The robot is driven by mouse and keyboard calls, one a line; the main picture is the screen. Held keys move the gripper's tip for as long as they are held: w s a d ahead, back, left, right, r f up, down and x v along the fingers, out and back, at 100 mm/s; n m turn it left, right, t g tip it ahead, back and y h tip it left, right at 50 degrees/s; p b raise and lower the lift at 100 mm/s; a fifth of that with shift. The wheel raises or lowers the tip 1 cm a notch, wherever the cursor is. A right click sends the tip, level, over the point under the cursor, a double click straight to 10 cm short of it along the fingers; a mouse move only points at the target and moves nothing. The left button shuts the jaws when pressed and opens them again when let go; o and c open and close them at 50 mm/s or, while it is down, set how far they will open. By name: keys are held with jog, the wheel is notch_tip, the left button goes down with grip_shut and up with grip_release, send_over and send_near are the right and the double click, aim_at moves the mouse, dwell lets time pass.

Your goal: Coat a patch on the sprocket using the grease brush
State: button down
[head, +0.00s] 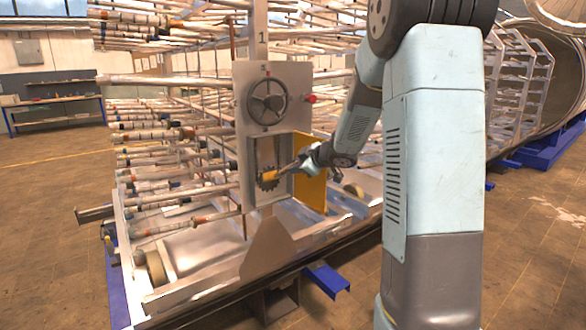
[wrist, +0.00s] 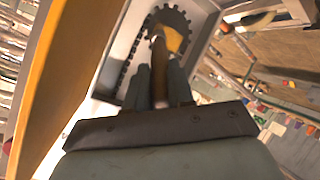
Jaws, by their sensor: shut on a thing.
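The dark toothed sprocket (head: 268,180) sits low inside an open box in the upright metal panel, with a chain running up from it. It also shows at the top of the wrist view (wrist: 172,18). My gripper (head: 309,160) is at the box opening, shut on the grease brush (head: 271,176). In the wrist view the brush's brown handle (wrist: 160,78) lies between the fingers, and its yellowish head overlaps the sprocket's face. I cannot tell whether the bristles touch the sprocket. The brush head hides part of the sprocket.
The box's yellow door (head: 311,188) stands open just right of my gripper. Above is a handwheel (head: 267,101) with a red knob (head: 310,98) to its right. Racks of rods (head: 150,135) stand left and behind. The floor at left (head: 50,220) is clear.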

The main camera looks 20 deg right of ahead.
jog(key=shift+w+d, duration=0.2)
jog(key=shift+d, duration=0.3)
jog(key=shift+s, duration=0.1)
jog(key=shift+s+d, duration=0.3)
jog(key=shift+s, duration=0.65)
jog(key=shift+s+d, duration=0.3)
jog(key=shift+s, duration=0.6)
jog(key=shift+s+d, duration=0.3)
jog(key=shift+s, duration=0.65)
jog(key=s, duration=0.1)
jog(key=s+d, duration=0.1)
jog(key=shift+s, duration=0.4)
